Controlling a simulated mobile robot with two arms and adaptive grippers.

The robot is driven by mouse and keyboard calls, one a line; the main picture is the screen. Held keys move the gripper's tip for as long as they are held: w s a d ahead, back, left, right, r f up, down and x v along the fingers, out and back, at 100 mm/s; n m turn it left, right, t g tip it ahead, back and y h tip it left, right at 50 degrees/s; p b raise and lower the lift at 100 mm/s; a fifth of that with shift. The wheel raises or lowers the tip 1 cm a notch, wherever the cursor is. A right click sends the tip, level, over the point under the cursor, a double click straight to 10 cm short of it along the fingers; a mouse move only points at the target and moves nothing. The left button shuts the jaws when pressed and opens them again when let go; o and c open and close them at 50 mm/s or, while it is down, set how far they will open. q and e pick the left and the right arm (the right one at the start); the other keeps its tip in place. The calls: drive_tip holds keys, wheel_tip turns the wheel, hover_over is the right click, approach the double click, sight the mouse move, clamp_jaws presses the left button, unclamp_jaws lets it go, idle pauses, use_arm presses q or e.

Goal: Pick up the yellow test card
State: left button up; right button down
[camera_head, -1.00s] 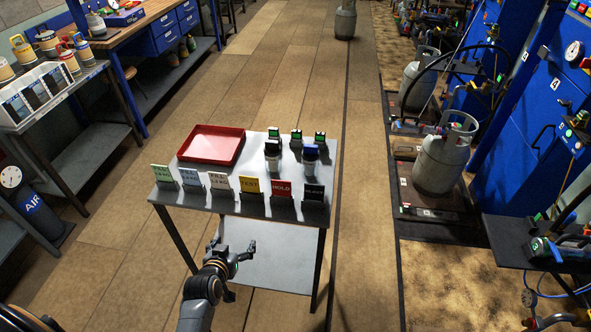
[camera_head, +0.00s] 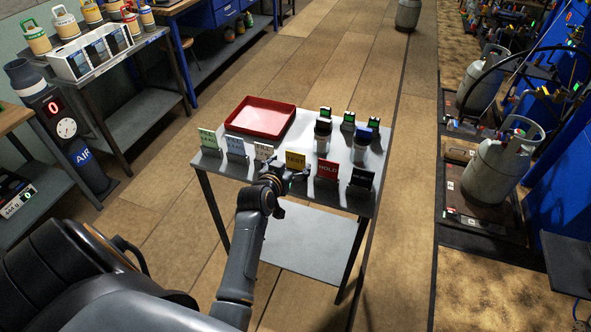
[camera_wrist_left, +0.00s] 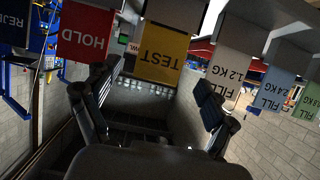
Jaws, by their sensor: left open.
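The yellow test card (camera_head: 295,160) stands upright in its holder along the near edge of the small grey table (camera_head: 225,168). It sits between a white card on its left and the red HOLD card on its right. My left gripper (camera_head: 284,178) is open just in front of the yellow card, near the table edge. In the left wrist view the yellow card (camera_wrist_left: 162,55) appears upside down between the open fingers of the gripper (camera_wrist_left: 152,80). No contact is clear. My right gripper is not in view.
The red HOLD card (camera_head: 327,170) and white card (camera_head: 264,151) stand close beside it. Green and blue cards stand left. A red tray (camera_head: 260,118) and several small devices sit behind. Floor is clear around the table.

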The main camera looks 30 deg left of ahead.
sight(295, 158)
use_arm(q)
drive_tip(key=b+x, duration=0.3)
drive_tip(key=x, duration=0.1)
drive_tip(key=shift+w+f+b, duration=0.1)
drive_tip(key=shift+w+b, duration=0.1)
drive_tip(key=shift+b, duration=0.15)
drive_tip(key=shift+w+a, duration=0.1)
drive_tip(key=shift+w, duration=0.15)
drive_tip(key=c, duration=1.1)
